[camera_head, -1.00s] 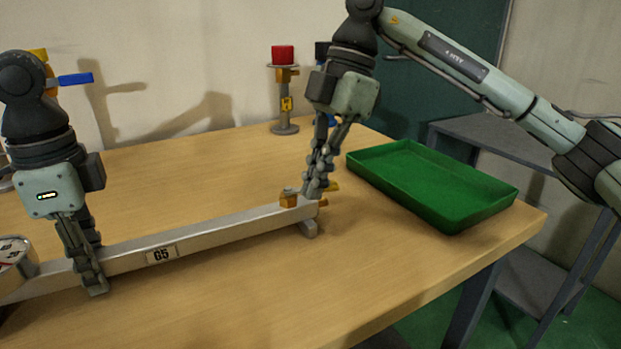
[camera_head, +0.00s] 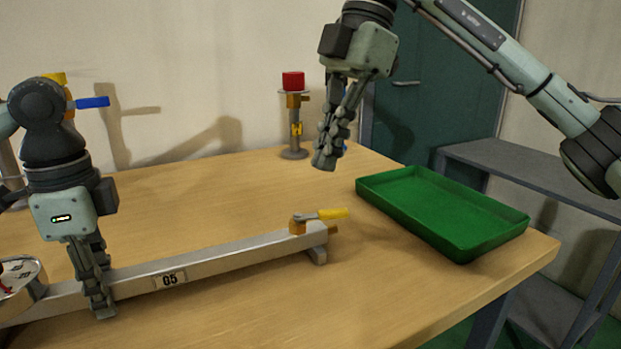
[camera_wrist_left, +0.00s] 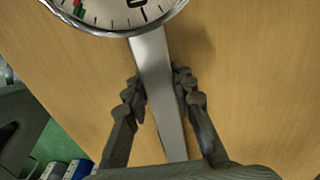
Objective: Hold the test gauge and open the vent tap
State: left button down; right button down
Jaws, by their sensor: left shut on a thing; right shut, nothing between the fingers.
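The test gauge has a long grey metal bar (camera_head: 220,263) lying along the table, with a round white dial (camera_head: 18,278) at its left end, cut off by the picture edge. The dial also shows in the left wrist view (camera_wrist_left: 118,12). At the bar's right end sits the vent tap, a brass body with a yellow lever (camera_head: 332,214) pointing right along the bar. My left gripper (camera_head: 102,308) is shut on the bar, with a finger on each side (camera_wrist_left: 160,95). My right gripper (camera_head: 327,160) is shut and empty, raised above and behind the tap, clear of it.
A green tray (camera_head: 440,214) lies on the table's right side. A grey stand with a red top (camera_head: 294,110) stands at the back. Blue and yellow handles (camera_head: 92,102) show behind my left arm. The table (camera_head: 400,285) is clear in front of the bar.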

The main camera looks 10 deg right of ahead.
jog(key=shift+w+r, duration=0.1)
jog(key=shift+r, duration=0.2)
